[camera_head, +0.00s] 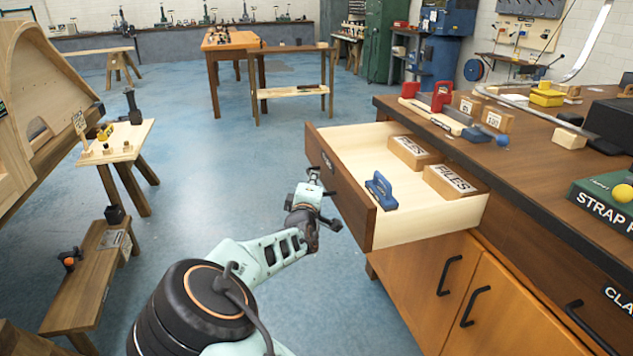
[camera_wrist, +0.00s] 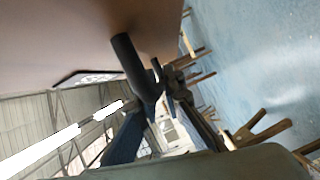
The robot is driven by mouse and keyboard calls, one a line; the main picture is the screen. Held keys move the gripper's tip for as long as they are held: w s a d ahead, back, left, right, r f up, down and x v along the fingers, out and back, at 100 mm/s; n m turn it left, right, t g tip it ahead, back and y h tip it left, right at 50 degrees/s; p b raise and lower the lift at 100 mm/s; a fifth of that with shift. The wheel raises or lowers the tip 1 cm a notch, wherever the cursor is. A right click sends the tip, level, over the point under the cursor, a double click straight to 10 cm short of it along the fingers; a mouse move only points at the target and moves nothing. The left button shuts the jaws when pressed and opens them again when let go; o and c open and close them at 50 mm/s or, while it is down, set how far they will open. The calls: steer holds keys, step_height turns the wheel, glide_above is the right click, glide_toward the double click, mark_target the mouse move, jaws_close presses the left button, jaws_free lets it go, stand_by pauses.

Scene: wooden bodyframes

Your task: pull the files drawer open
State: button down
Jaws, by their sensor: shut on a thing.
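The files drawer (camera_head: 365,140) stands pulled well out of the workbench in the head view. Its dark brown front faces left, and its pale inside shows two wooden blocks, one lettered FILES (camera_head: 450,181), and a blue tool (camera_head: 381,190). My gripper (camera_head: 316,188) is at the outer face of the drawer front. In the wrist view, my gripper (camera_wrist: 163,88) is shut on the black drawer handle (camera_wrist: 132,65), which stands out from the brown drawer front (camera_wrist: 70,40). The head view does not show the grip clearly.
The workbench top (camera_head: 490,150) carries red clamps, wooden blocks and a yellow tool. Cabinet doors (camera_head: 450,290) below the drawer are shut. A small wooden stand (camera_head: 118,140) and a low bench (camera_head: 90,270) are at the left. The blue floor between is clear.

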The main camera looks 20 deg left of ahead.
steer(key=shift+s+a+f, duration=0.1)
steer(key=shift+s+a, duration=0.35)
steer(key=shift+a, duration=0.25)
steer(key=c, duration=2)
jaws_free()
steer(key=shift+c, duration=0.2)
steer(key=v, duration=1.2)
